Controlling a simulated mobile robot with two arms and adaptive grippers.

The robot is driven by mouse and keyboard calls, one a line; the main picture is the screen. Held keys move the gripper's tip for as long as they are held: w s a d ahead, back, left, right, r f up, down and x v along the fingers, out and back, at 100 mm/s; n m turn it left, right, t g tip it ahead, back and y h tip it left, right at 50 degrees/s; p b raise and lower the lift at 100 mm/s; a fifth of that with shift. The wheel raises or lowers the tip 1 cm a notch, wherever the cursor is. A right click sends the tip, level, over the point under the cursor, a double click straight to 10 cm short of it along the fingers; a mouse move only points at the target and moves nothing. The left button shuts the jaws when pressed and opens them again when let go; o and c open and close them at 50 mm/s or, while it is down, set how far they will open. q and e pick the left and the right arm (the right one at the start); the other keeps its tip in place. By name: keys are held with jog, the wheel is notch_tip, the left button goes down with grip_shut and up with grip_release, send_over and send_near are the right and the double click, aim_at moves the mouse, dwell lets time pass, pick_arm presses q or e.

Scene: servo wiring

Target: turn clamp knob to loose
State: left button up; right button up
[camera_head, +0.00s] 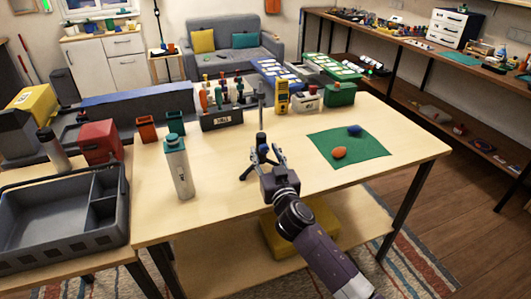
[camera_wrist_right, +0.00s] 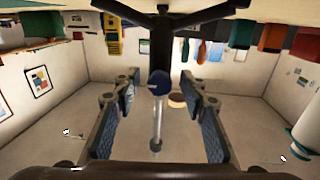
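A small stand with a dark upright post (camera_head: 262,118) is on the wooden table, partly hidden behind my right gripper (camera_head: 264,158). The wrist view is upside down and shows its dark splayed legs and post (camera_wrist_right: 161,40). A round dark-blue knob (camera_wrist_right: 159,83) shows on the post, with a thin pale rod (camera_wrist_right: 157,122) in line with it. My right gripper (camera_wrist_right: 160,106) is open, its fingers on either side of the knob in the picture, with gaps on both sides. I cannot tell the knob's setting. My left gripper is not in view.
A green mat (camera_head: 322,143) with an orange (camera_head: 339,153) and a blue lump (camera_head: 354,130) lies to the right. A grey-green bottle (camera_head: 178,168) stands to the left. A tool rack (camera_head: 222,118), yellow meter (camera_head: 282,96) and green box (camera_head: 341,94) stand behind.

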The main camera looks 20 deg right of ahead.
grip_shut()
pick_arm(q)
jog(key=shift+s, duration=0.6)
pick_arm(e)
jog(key=shift+n, duration=0.4)
jog(key=n, duration=0.4)
jog(key=shift+p, duration=0.35)
jog(key=n+p, duration=0.1)
jog(key=n, duration=0.3)
jog(key=shift+d+r+n, duration=0.1)
jog(key=shift+d+n, duration=0.05)
jog(key=shift+n, duration=0.15)
jog(key=n+p, duration=0.1)
jog(key=n, duration=0.3)
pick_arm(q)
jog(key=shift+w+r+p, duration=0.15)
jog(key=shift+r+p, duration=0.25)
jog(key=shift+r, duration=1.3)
pick_arm(e)
jog(key=shift+n, duration=2.2)
